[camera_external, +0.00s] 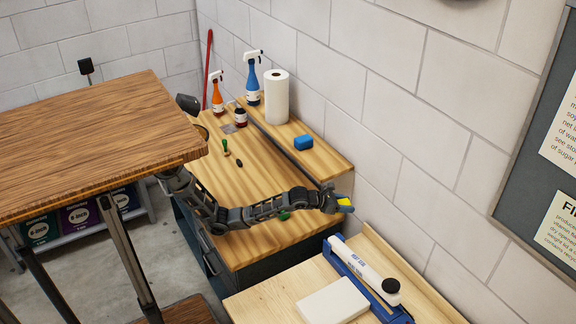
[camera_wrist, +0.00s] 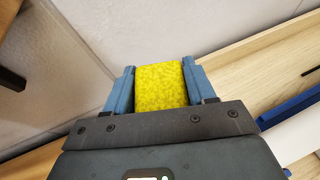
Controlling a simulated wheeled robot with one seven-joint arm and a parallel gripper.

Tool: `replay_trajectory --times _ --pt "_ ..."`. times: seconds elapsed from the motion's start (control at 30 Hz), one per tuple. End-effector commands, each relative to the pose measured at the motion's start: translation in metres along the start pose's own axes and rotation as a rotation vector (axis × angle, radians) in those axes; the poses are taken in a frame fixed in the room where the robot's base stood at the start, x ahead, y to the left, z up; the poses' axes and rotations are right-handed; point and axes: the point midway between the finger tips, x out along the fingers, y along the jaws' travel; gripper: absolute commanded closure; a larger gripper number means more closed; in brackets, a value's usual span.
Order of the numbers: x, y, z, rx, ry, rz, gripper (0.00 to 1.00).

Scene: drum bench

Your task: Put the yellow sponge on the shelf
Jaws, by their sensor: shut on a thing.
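My gripper (camera_wrist: 160,88) is shut on the yellow sponge (camera_wrist: 160,86), which sits between the two blue fingers in the wrist view. In the external view the sponge (camera_external: 344,202) shows as a small yellow patch at the end of my outstretched arm. My gripper (camera_external: 346,206) is there near the right front corner of the wooden bench, close to the wall. I cannot tell which surface in view is the shelf. A narrow dark ledge or bar (camera_external: 285,150) runs along the bench near its back.
A brown tabletop (camera_external: 90,135) is at left.

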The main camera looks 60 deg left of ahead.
Motion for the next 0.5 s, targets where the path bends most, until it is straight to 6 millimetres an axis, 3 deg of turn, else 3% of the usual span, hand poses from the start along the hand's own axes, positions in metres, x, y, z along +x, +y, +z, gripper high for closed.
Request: replay_trajectory --times 0.03,0.2,0.5 --pt "-0.004 -0.007 0.017 0.011 -0.007 -0.018 0.74" --pt "-0.018 -0.016 0.059 0.022 -0.006 -0.044 0.74" --pt "-0.045 0.0 0.124 0.014 -0.006 -0.021 0.74"
